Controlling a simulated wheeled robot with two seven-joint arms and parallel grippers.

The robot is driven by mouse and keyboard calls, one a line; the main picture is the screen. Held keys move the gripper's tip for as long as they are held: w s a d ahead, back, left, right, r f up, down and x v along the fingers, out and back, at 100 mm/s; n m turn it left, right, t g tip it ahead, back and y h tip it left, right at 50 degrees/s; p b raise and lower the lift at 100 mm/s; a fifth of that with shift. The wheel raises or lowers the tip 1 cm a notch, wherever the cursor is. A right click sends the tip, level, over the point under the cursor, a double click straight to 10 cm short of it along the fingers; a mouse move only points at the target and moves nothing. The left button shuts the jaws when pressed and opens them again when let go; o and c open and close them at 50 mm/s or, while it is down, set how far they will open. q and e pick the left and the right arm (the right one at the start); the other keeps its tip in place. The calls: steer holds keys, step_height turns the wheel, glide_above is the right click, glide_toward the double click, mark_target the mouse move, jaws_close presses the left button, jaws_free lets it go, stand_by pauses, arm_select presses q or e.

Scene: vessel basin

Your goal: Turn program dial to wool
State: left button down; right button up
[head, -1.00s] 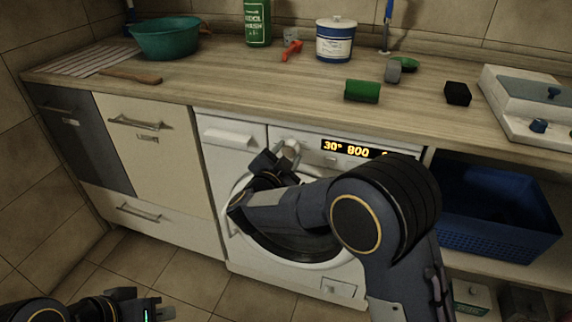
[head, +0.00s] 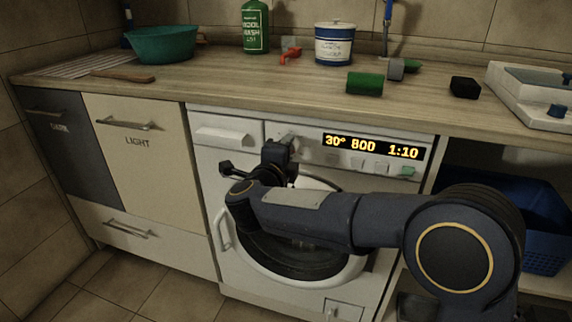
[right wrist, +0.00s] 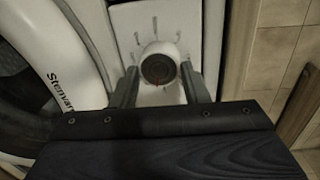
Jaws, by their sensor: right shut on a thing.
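The white washing machine (head: 205,170) stands under the worktop, its display (head: 372,147) reading "30° 800 1:10". Its program dial (right wrist: 159,64) is a round white knob with a dark grey face and a small red mark near the face's lower edge in the right wrist view. Dark tick marks fan around it; their labels are too small to read. My right gripper (right wrist: 160,78) is shut on the dial, one finger on each side. In the head view my right gripper (head: 283,147) largely hides the dial. My left gripper is not in view.
The round door (head: 300,255) is below the dial, behind my right forearm. On the worktop (head: 230,88) stand a green wash bottle (head: 255,28), a white and blue tub (head: 334,45) and a green bowl (head: 160,43). A blue basket (head: 545,235) sits at the right.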

steer(key=shift+f+m+b, duration=0.15)
steer(key=shift+m+b, duration=1.3)
steer(key=shift+b, duration=0.05)
steer(key=shift+f+m+b, duration=0.1)
steer(key=shift+m+b, duration=1.35)
steer(key=o, duration=1)
steer(key=shift+r, duration=0.1)
steer(key=shift+s, duration=0.1)
steer(key=shift+p+v, duration=0.9)
steer(key=shift+v, duration=2.95)
steer(key=shift+d, duration=0.1)
